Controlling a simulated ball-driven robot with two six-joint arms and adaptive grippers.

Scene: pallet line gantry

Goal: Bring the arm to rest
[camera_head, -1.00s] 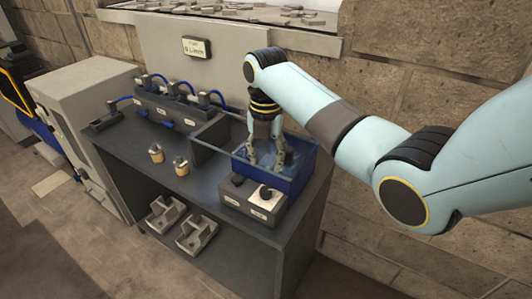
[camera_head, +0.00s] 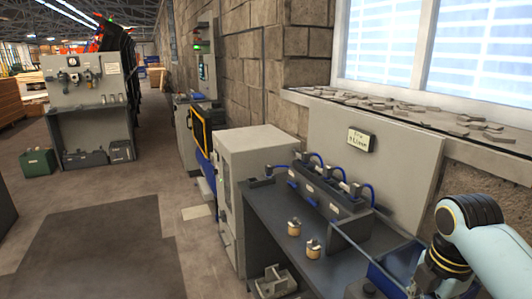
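My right arm (camera_head: 487,248) comes in at the lower right corner, bent over the right end of the grey bench (camera_head: 268,218). Its dark, yellow-ringed wrist (camera_head: 446,258) points down, and a bit of the gripper body below it shows. Its fingertips are cut off by the bottom edge, so whether they hold anything is hidden. A blue bin (camera_head: 384,279) on the bench is partly in view beside the wrist. My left arm and gripper are not in view.
Two small tan-and-metal parts (camera_head: 294,227) stand on the bench, in front of a dark rack with blue hoses (camera_head: 327,192). A grey cabinet (camera_head: 262,158) adjoins the bench. Open floor (camera_head: 115,235) lies left, with a workstation (camera_head: 90,95) and green box (camera_head: 38,162) beyond.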

